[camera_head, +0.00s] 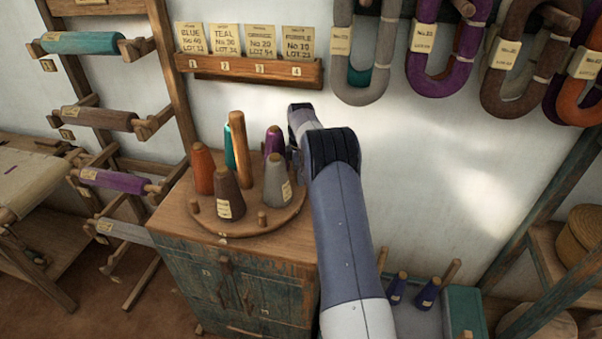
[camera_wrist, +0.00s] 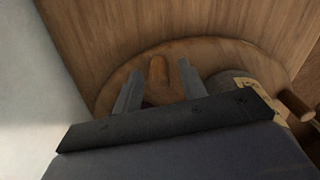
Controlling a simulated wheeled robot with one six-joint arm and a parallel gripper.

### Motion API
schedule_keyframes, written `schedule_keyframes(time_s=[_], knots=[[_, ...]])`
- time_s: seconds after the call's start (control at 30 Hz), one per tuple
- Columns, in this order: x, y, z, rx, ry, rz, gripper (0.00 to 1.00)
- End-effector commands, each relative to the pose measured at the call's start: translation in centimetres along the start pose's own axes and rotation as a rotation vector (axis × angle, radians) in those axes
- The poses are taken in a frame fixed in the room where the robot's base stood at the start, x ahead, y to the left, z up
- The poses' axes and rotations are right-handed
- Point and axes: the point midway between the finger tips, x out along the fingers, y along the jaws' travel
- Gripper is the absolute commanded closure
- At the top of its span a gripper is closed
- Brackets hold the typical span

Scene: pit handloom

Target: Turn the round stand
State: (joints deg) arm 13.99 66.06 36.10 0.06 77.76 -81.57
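The round stand (camera_head: 240,224) is a wooden disc on top of a cabinet. It bears orange-red (camera_head: 203,170), brown (camera_head: 228,193), grey (camera_head: 277,180), teal (camera_head: 230,148) and purple (camera_head: 274,141) cones around a tall wooden post (camera_head: 240,148). Small pegs (camera_head: 262,218) stand near its rim. In the wrist view the stand's edge (camera_wrist: 108,92) curves behind my gripper (camera_wrist: 160,90). Its two fingers are apart, with a wooden peg (camera_wrist: 158,70) showing between them; I cannot tell whether they touch it. In the head view my arm mostly hides the gripper at the stand's right side.
The cabinet (camera_head: 225,275) holds the stand near the white wall. A card rack (camera_head: 250,70) and hanging yarn hanks (camera_head: 440,50) are above. A spool rack (camera_head: 175,75) stands left. Shelves with baskets (camera_head: 580,232) are at the right.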

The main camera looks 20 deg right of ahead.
Motion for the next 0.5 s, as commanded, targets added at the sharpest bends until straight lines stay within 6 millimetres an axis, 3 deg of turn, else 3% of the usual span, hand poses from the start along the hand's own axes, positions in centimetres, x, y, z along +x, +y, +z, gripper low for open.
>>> schedule_keyframes(time_s=[0.27,0.5], knots=[[-0.1,0.0,0.1,0.001,-0.001,0.0,0.6],[-3.4,0.1,0.0,0.0,0.0,0.005,0.6]])
